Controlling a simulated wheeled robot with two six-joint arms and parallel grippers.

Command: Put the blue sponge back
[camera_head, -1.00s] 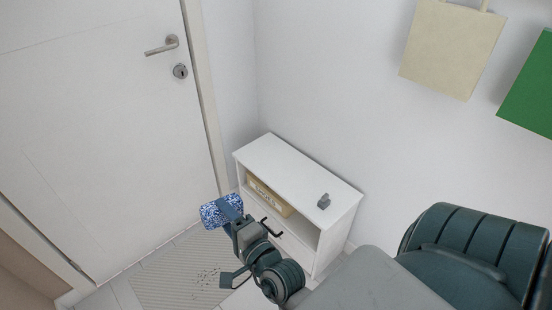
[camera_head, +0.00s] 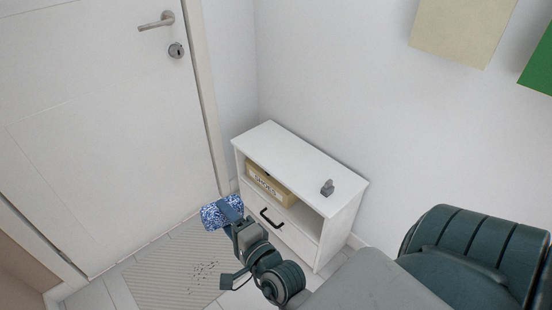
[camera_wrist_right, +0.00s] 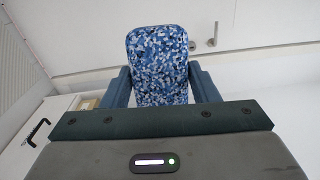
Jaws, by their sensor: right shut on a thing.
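The blue sponge (camera_head: 217,213), speckled blue and white, is held by my right gripper (camera_head: 229,209) in the head view, to the left of the white cabinet. In the right wrist view the sponge (camera_wrist_right: 158,65) stands up between the two fingers, which are shut on it. My left gripper is in neither view.
The white cabinet (camera_head: 290,147) has a small grey object (camera_head: 327,187) on top, a labelled box (camera_head: 268,183) in its open shelf and a drawer with a black handle (camera_head: 271,218). A striped mat (camera_head: 165,285) with dark specks lies before the door (camera_head: 100,120).

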